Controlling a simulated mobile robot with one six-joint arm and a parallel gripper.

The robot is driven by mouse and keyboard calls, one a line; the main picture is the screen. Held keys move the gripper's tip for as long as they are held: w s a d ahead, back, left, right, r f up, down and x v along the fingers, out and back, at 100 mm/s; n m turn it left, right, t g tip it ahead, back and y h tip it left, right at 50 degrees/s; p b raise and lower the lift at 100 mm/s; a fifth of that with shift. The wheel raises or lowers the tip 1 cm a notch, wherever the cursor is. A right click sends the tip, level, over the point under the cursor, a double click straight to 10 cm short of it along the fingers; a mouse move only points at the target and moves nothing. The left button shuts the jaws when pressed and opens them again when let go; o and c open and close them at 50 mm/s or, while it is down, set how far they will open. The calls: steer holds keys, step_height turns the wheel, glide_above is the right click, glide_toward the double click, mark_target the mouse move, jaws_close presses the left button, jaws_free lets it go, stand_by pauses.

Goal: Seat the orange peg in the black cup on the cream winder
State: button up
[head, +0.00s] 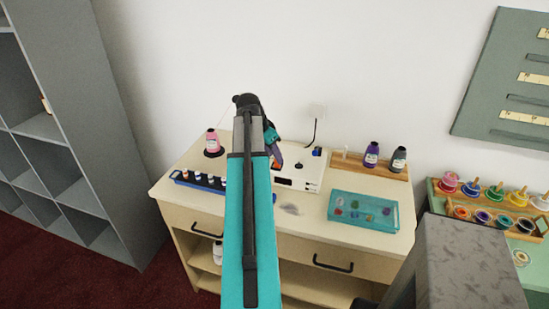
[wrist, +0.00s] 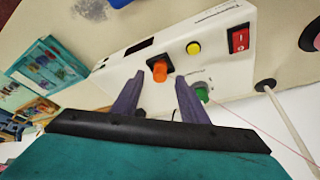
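The cream winder (wrist: 215,70) lies beyond my gripper in the wrist view, and its white body (head: 311,177) shows beside my arm in the head view. The orange peg (wrist: 160,73) is at the black cup (wrist: 167,58) on the winder's face. It appears to stand in the cup, but its depth there cannot be told. My gripper (wrist: 160,77) is open, with one purple finger on each side of the peg and visible gaps between. In the head view my arm hides much of the gripper and winder.
The winder also carries a yellow button (wrist: 193,47), a red switch (wrist: 238,40) and a green part (wrist: 202,93). A teal tray (head: 385,220), a wooden rack with spools (head: 350,163) and a pink spool (head: 212,142) stand nearby on the counter (head: 285,227).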

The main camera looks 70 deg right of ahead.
steer(key=b+v, duration=0.2)
steer(key=v, duration=1)
steer(key=shift+b, duration=0.3)
stand_by(0.8)
